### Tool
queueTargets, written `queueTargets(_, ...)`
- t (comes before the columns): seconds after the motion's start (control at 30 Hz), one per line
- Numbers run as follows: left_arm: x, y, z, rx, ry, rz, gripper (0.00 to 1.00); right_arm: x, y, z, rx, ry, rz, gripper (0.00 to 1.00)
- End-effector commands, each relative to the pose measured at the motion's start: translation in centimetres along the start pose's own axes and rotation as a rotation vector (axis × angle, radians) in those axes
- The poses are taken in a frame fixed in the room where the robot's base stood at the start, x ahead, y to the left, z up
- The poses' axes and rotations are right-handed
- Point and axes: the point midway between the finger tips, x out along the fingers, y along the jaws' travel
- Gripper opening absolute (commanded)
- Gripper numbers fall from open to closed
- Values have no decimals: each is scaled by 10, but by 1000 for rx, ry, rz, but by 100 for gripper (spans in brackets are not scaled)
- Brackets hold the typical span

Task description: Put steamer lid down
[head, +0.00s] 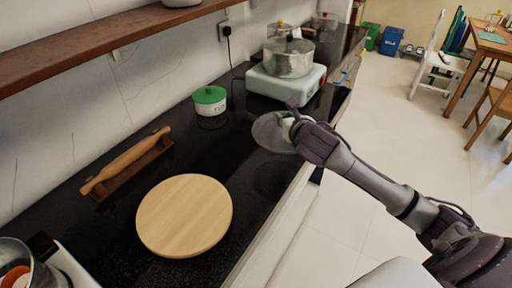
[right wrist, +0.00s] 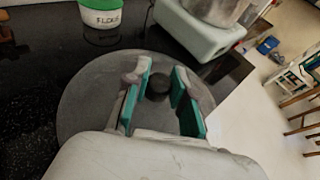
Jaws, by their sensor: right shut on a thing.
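The steamer lid (head: 272,133) is a grey round disc with a dark knob (right wrist: 158,88). It is over the black counter near its front edge, and I cannot tell whether it touches the counter. My right gripper (head: 292,126) is above the lid, and its teal-lined fingers (right wrist: 160,95) are shut on the lid's knob. The lid (right wrist: 85,115) spreads out flat below the fingers in the right wrist view. A metal pot (head: 288,60) stands on a pale green stove (head: 283,88) beyond the lid. My left gripper is not in view.
A white flour pot with a green lid (head: 210,96) stands left of the steamer lid. A round wooden board (head: 184,215) and a rolling pin on a stand (head: 128,163) lie nearer on the counter. A shelf (head: 110,42) runs above.

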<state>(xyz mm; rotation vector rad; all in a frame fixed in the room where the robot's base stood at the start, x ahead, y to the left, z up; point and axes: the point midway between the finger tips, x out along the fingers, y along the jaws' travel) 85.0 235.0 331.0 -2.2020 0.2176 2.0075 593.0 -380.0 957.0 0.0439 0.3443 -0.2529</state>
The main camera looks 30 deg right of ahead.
Motion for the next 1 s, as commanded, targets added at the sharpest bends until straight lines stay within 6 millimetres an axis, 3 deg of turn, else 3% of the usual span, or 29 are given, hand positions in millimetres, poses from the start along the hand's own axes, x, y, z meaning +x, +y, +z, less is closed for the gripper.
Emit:
queueTargets(0.43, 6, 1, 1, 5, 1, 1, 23, 87, 60, -27, 4, 1, 2, 0)
queueTargets(0.67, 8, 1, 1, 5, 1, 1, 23, 102, 70, -33, 0, 0, 2, 0)
queueTargets(1.0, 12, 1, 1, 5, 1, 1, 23, 115, 70, -70, 0, 1, 3, 0)
